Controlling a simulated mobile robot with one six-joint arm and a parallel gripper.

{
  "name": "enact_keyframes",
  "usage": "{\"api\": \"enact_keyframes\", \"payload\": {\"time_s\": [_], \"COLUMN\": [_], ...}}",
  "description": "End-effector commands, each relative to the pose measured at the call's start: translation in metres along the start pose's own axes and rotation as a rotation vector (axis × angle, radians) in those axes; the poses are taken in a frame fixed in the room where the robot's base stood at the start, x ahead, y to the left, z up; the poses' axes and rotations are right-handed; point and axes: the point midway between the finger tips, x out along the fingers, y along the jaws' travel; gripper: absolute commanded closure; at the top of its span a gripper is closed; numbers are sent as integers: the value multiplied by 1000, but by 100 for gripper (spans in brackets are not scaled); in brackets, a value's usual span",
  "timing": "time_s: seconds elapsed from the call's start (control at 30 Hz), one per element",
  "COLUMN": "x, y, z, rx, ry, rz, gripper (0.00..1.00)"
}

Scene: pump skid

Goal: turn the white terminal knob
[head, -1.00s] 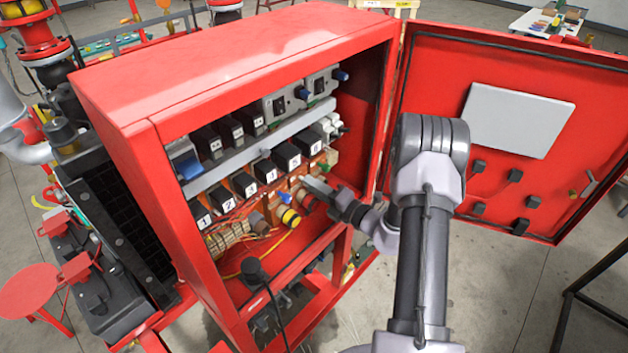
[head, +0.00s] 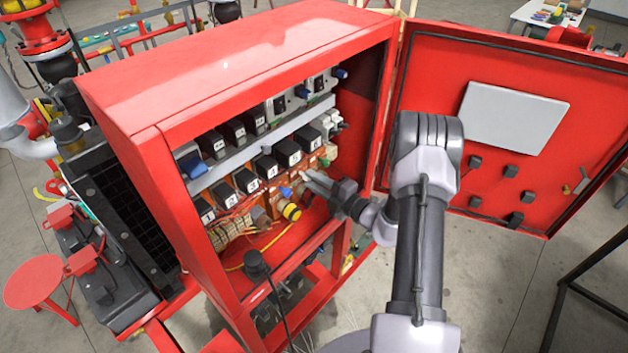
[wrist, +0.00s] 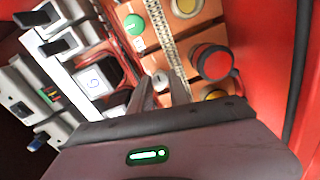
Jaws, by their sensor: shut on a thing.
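In the wrist view, the small white knob (wrist: 160,79) sits on an orange terminal strip (wrist: 207,33), between the tips of my gripper (wrist: 161,86). The two fingers are shut on it, one on each side. In the head view, my gripper (head: 312,182) reaches into the open red cabinet at the right end of the lower row. The knob cannot be made out there, as the fingers cover that spot.
A red-capped round part (wrist: 213,62) stands close to the right finger. A green button (wrist: 134,25) and black numbered modules (head: 289,152) are nearby. The cabinet's red side wall (wrist: 262,60) bounds the right.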

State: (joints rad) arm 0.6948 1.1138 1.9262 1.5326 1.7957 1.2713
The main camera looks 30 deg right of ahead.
Motion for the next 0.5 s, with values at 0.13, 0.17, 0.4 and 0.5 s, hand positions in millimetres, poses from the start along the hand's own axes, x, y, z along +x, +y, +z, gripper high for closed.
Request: {"api": "enact_keyframes", "payload": {"time_s": [0.13,0.17,0.4,0.5], "x": [0,0,0,0], "y": [0,0,0,0], "z": [0,0,0,0], "rx": [1,1,1,0], "ry": [0,0,0,0], "rz": [0,0,0,0], "gripper": [100,100,56,56]}}
